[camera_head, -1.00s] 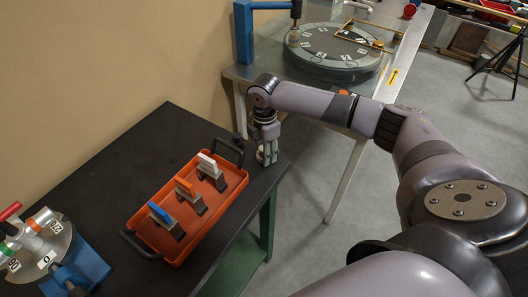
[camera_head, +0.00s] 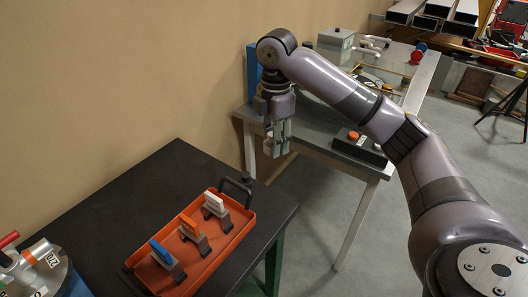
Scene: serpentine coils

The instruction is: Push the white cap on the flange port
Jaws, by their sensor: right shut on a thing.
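My right gripper (camera_head: 277,147) points down, shut, above and beyond the far right end of the tray, in front of the far table. A small pale thing seems to be between its fingertips; the fingers hide most of it, and I cannot tell whether it is the white cap. I cannot make out a flange port with certainty. A grey box (camera_head: 335,41) with white pipe-like pieces (camera_head: 374,41) beside it stands on the far table, partly behind my arm. My left gripper is not in view.
An orange tray (camera_head: 232,243) on the black table (camera_head: 125,198) holds white (camera_head: 214,203), orange (camera_head: 189,226) and blue (camera_head: 161,250) upright pieces on grey bases. A round device with coloured stubs (camera_head: 38,250) is at lower left. A dark box with an orange button (camera_head: 353,135) sits on the far table's near edge.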

